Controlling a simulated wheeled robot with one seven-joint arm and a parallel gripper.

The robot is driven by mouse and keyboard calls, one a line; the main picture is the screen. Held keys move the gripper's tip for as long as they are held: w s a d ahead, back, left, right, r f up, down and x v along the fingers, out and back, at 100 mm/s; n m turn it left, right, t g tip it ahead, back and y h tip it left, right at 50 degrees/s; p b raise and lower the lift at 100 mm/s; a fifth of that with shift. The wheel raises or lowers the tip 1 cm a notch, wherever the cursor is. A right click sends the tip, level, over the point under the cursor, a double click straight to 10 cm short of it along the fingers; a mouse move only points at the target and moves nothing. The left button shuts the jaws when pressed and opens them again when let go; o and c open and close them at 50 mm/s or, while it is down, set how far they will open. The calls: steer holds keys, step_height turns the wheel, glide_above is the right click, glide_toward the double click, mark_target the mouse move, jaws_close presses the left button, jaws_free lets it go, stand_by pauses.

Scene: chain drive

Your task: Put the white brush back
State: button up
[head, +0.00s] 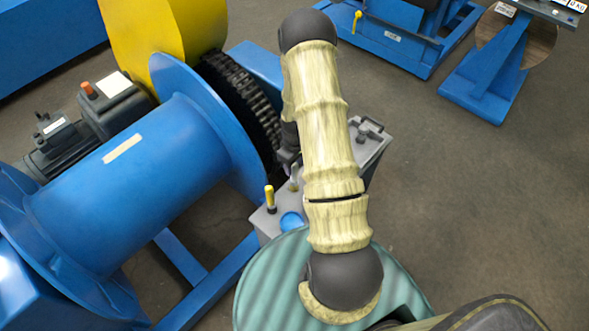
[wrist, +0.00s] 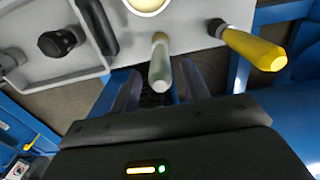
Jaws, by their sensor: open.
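In the wrist view, my gripper (wrist: 161,85) is open, with one finger on each side of a pale grey-white handle (wrist: 160,62). This handle looks like the white brush, seen almost end-on. Its lower part and bristles are hidden. I cannot tell whether either finger touches it. The grey tray (wrist: 60,72) lies just beyond the fingers. In the head view, the tray (head: 374,148) is partly covered by my arm, and my gripper is mostly hidden behind the arm. The white brush cannot be made out clearly there.
A yellow-handled brush (wrist: 255,48) stands close to the right; it also shows in the head view (head: 269,198). A black knob (wrist: 60,42) and dark bar (wrist: 97,25) are on the left. The large blue drum (head: 150,175) and black chain (head: 245,105) are beside the tray.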

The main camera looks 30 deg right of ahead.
step_height(320, 180, up, 8)
steer(key=shift+f, duration=0.1)
stand_by(0.7)
steer(key=s+a+r+m+t, duration=0.1)
steer(key=s+a+r+m, duration=0.1)
steer(key=s+a+r, duration=0.4)
steer(key=s+a+r+m+t, duration=0.1)
steer(key=s+a+r, duration=0.5)
steer(key=r, duration=0.8)
steer(key=shift+s+a+m+t, duration=0.25)
steer(key=shift+a+m, duration=0.25)
steer(key=shift+a, duration=0.3)
steer(key=p+v, duration=0.2)
steer(key=w+p+v, duration=0.1)
steer(key=p+v, duration=0.2)
steer(key=shift+w+r, duration=0.1)
steer(key=shift+r, duration=0.2)
